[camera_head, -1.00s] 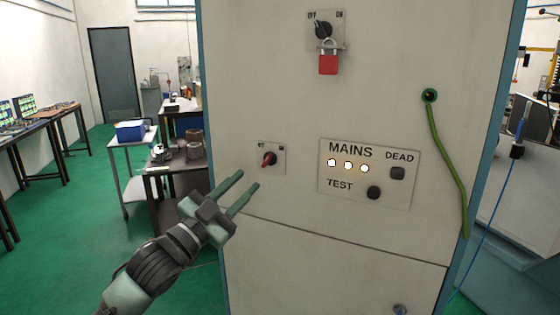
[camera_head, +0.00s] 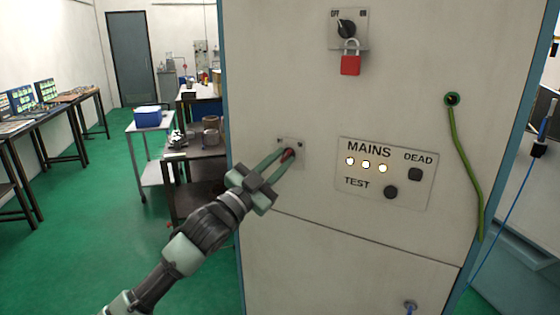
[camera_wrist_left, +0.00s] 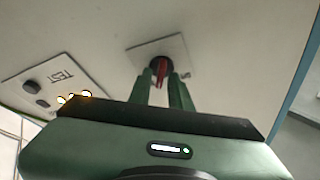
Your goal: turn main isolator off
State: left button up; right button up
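The cabinet front carries two rotary switches; I cannot read which one is named main isolator. The lower switch has a red handle (camera_head: 288,154) on a small grey plate (camera_head: 301,147). The upper black switch (camera_head: 346,29) has OFF and ON marks, and a red padlock (camera_head: 350,65) hangs below it. My left gripper (camera_head: 289,152) is at the red handle, one finger on each side. In the left wrist view the red handle (camera_wrist_left: 161,73) shows between the fingertips; whether they press on it is unclear. My right gripper is not in view.
A MAINS panel (camera_head: 410,192) right of the red handle has three lit lamps, a TEST button (camera_head: 391,192) and a DEAD indicator (camera_head: 415,174). A green cable (camera_head: 468,155) hangs further right. A dark bench (camera_head: 183,153) stands left of the cabinet.

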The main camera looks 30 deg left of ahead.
pick_arm(q)
grip_shut()
jog(key=shift+n, duration=0.4)
jog(key=n+y, duration=0.1)
jog(key=n, duration=0.1)
jog(key=shift+n+t+p, duration=0.3)
jog(key=n+y+p, duration=0.1)
jog(key=n+y, duration=0.1)
jog(key=n, duration=0.2)
jog(key=shift+d+r+y, duration=0.1)
jog(key=shift+y, duration=0.3)
jog(key=n+y+p, duration=0.1)
jog(key=n, duration=0.2)
jog(key=n+y+p, duration=0.2)
jog(key=n, duration=0.1)
jog(key=shift+d, duration=0.1)
jog(key=shift+n+g+y+p, duration=0.6)
jog(key=shift+n+y+p, duration=0.4)
jog(key=shift+n, duration=1)
